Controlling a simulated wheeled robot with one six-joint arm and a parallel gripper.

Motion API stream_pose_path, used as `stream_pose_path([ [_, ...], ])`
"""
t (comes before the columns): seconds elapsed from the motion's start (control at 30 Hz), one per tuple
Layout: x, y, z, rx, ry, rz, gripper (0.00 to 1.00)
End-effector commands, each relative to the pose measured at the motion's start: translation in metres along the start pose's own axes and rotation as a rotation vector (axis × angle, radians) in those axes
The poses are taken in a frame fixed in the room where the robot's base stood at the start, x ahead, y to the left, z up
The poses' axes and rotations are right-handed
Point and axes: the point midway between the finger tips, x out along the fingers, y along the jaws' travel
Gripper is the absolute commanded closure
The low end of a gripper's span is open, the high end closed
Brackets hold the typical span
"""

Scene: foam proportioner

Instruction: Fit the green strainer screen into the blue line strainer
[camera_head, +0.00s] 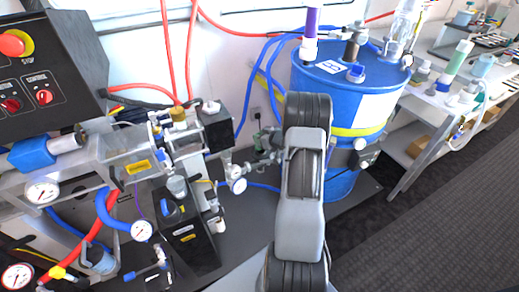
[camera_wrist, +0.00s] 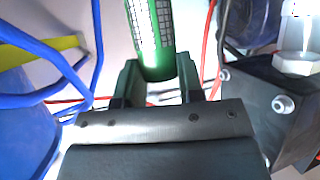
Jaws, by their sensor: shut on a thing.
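The green strainer screen (camera_wrist: 152,45) is a green cylinder with pale mesh panels, in the upper middle of the wrist view. My gripper (camera_wrist: 156,82) is shut on its lower end, and the screen points up and away from the fingers. Its far end is cut off by the top edge. In the head view my gripper (camera_head: 264,146) is small, partly hidden by my arm, and the screen is not clear there. A blue fitting (camera_head: 32,153) sits at the left of the head view below the control box; I cannot tell if it is the line strainer.
A blue drum (camera_head: 345,100) with a yellow band stands right of my gripper. A dark block (camera_head: 215,128), gauges and hoses crowd the left. In the wrist view a dark block (camera_wrist: 268,105) is close on the right and blue hoses (camera_wrist: 75,70) on the left.

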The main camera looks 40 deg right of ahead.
Motion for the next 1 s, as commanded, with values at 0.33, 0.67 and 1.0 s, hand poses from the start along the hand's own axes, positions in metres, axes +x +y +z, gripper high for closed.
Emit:
stream_pose_path([
  [0.33,0.009,0.003,0.025,0.003,0.0,0.006,1.0],
  [0.67,0.024,0.001,0.051,-0.001,0.0,0.003,1.0],
  [1.0,0.024,0.001,0.05,-0.001,0.001,0.003,0.44],
])
